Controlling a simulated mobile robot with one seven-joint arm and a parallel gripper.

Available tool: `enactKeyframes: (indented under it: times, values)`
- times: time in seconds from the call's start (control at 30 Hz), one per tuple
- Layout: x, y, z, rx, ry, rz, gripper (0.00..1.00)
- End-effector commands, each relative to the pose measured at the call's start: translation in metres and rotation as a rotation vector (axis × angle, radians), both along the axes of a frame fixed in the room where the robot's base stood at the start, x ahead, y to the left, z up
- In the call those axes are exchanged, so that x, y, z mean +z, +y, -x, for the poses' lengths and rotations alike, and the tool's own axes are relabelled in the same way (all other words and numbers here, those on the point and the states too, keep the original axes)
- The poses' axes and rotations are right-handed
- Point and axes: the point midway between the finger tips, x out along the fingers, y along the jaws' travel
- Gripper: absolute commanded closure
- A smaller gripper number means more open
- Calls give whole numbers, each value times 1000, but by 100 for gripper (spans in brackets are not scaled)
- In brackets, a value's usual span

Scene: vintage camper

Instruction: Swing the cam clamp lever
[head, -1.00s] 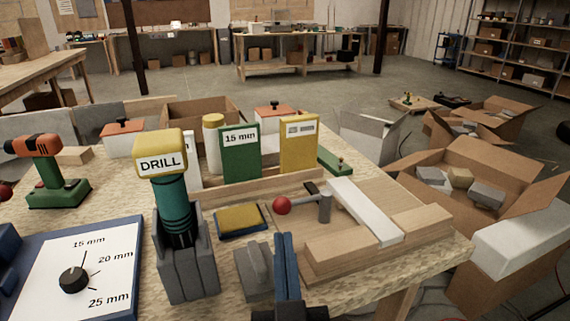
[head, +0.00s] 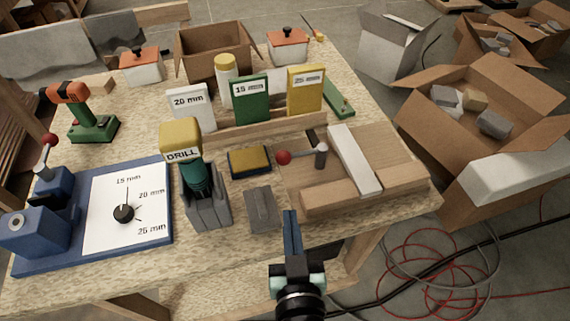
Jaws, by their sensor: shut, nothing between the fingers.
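A lever with a red ball knob (head: 284,157) reaches left from a grey upright post (head: 321,155) on a wooden fixture (head: 400,153). A white bar (head: 354,160) lies across the fixture, right of the post. Another lever with a red knob (head: 48,142) rises from a blue device (head: 45,190) at the left; I cannot tell for sure which is the cam clamp lever. My gripper (head: 290,216) is shut and empty, its blue fingers near the table's front edge, apart from the knob and nearer me.
A grey block (head: 262,209) lies left of my fingers. Open cartons (head: 440,140) and a red cable (head: 430,262) are on the floor at right.

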Motion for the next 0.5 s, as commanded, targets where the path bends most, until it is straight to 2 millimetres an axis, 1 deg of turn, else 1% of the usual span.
enactKeyframes:
  times: [0.23,0.5]
  values:
    - [-4,5,-41,1,-3,-2,100]
    - [-14,11,-87,1,-2,0,100]
